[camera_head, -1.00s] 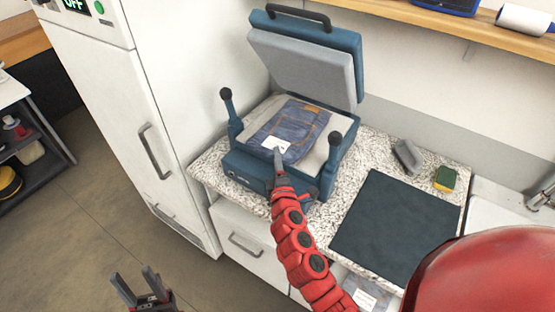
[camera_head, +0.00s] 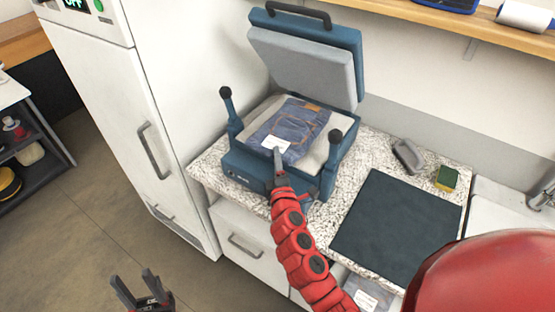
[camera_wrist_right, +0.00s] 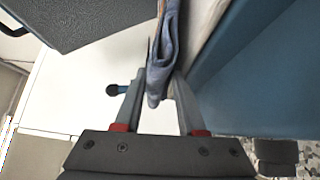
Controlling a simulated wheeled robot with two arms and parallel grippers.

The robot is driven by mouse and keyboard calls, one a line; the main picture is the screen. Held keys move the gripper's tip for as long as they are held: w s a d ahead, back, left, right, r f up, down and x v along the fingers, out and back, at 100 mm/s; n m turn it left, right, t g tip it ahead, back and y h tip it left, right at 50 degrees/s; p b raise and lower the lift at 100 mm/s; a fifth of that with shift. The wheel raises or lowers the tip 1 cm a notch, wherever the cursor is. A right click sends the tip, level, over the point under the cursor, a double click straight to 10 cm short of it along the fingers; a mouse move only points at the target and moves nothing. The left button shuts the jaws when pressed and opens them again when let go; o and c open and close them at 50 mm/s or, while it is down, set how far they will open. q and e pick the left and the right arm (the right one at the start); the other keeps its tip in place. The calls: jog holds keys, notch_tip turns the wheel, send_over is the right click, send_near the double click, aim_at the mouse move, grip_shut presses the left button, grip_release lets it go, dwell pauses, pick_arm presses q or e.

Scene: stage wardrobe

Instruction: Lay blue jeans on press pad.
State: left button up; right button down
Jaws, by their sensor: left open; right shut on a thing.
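The folded blue jeans (camera_head: 297,125) lie on the light pad (camera_head: 262,117) of the open blue press, with a white label at their near edge. My right gripper (camera_head: 278,154) is at that near edge, shut on the jeans. In the right wrist view the jeans' edge (camera_wrist_right: 162,70) sits between the fingers of the right gripper (camera_wrist_right: 160,88). The press lid (camera_head: 304,61) stands raised behind the pad. My left gripper (camera_head: 135,285) is open and empty, low over the floor at the lower left, well away from the press.
The press has two upright knobbed posts (camera_head: 226,95) beside the pad. A dark mat (camera_head: 398,228), a grey object (camera_head: 408,156) and a green-yellow sponge (camera_head: 446,177) lie on the speckled counter (camera_head: 205,165). A tall white cabinet (camera_head: 150,110) stands left of the press.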

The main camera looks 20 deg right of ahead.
jog(key=f, duration=0.3)
jog(key=shift+s+d+f+g, duration=0.2)
jog(key=shift+s+f+g, duration=0.15)
jog(key=shift+g, duration=0.05)
jog(key=c, duration=0.7)
grip_release()
jog(key=shift+a, duration=0.1)
jog(key=shift+o, duration=1.3)
jog(key=shift+r, duration=0.15)
jog(key=o, duration=0.4)
jog(key=shift+w+r, duration=0.15)
jog(key=shift+r, duration=0.25)
jog(key=shift+o, duration=0.2)
jog(key=shift+w+r, duration=0.1)
jog(key=shift+r, duration=0.2)
jog(key=shift+r+t, duration=0.3)
jog(key=shift+r, duration=0.15)
jog(key=shift+a, duration=0.1)
